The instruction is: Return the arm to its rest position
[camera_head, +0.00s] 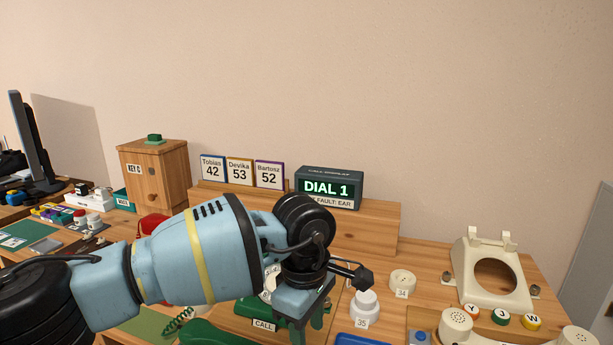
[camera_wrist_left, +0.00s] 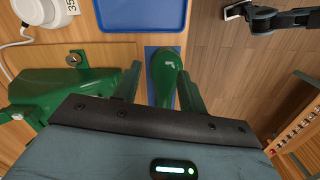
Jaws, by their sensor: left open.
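My left gripper (camera_head: 308,338) is low over the desk, in front of the green phone (camera_head: 283,306) with the CALL label. In the left wrist view my left gripper (camera_wrist_left: 161,88) is open, with its two dark green fingers apart. A green handset (camera_wrist_left: 164,72) lies between and beyond the fingers over a blue mat (camera_wrist_left: 150,51); the picture does not show whether they touch it. The green phone body (camera_wrist_left: 60,93) is left of the fingers there. My right gripper does not show in the head view.
A blue tray (camera_wrist_left: 142,14), a white knob labelled 35 (camera_head: 364,306) and a cream phone (camera_head: 490,270) are to the right. The display (camera_head: 329,187) reads DIAL 1. A dark jointed part (camera_wrist_left: 283,20) is over the floor. A wooden cabinet (camera_head: 153,178) stands left.

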